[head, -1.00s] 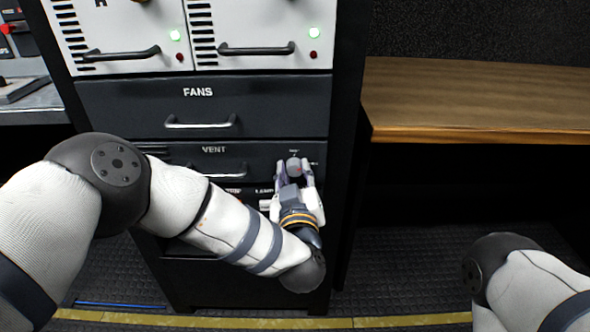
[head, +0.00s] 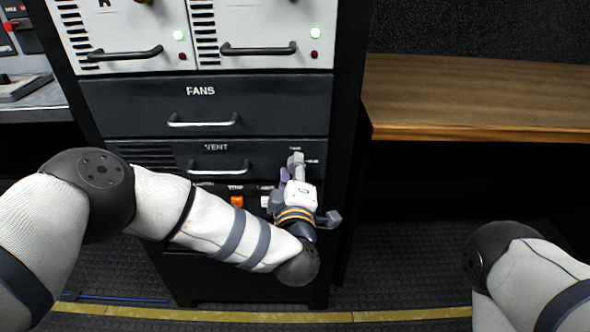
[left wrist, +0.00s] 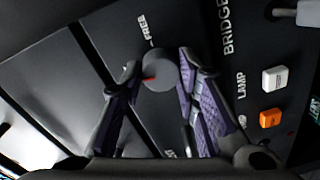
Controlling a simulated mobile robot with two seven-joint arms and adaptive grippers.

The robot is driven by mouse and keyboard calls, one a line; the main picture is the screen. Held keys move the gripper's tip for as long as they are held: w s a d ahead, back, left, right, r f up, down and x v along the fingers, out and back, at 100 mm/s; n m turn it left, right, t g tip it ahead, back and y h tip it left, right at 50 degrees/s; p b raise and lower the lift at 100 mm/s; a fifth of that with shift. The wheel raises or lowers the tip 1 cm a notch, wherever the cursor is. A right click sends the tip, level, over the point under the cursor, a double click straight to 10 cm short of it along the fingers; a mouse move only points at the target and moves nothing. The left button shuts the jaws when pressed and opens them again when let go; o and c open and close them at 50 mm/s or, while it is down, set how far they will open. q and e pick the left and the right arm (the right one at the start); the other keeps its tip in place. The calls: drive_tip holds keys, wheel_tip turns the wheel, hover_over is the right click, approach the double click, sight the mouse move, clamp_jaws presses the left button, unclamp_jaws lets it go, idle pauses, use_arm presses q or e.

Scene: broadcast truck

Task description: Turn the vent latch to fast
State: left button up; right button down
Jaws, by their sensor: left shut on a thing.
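The vent latch is a round grey knob with a red mark (left wrist: 160,70); it shows in the left wrist view between my left gripper's purple-padded fingers (left wrist: 160,85). One label by it reads FREE; another label is partly covered by a finger. In the head view my left gripper (head: 296,162) is at the right end of the dark VENT panel (head: 264,150), shut on the latch and largely covering it. My right gripper is out of view; only part of my right arm shows at the lower right.
The FANS drawer (head: 270,100) with its bar handle is above the VENT panel, which has a handle (head: 218,168) left of my gripper. Below are an orange button (head: 237,201) and a white button (left wrist: 274,78). A wooden desk (head: 480,95) stands to the right.

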use_arm(q)
drive_tip(key=shift+n, duration=0.9)
drive_tip(key=o, duration=1.2)
drive_tip(key=shift+c, duration=0.2)
drive_tip(key=s, duration=1.2)
drive_tip(key=shift+r, duration=0.25)
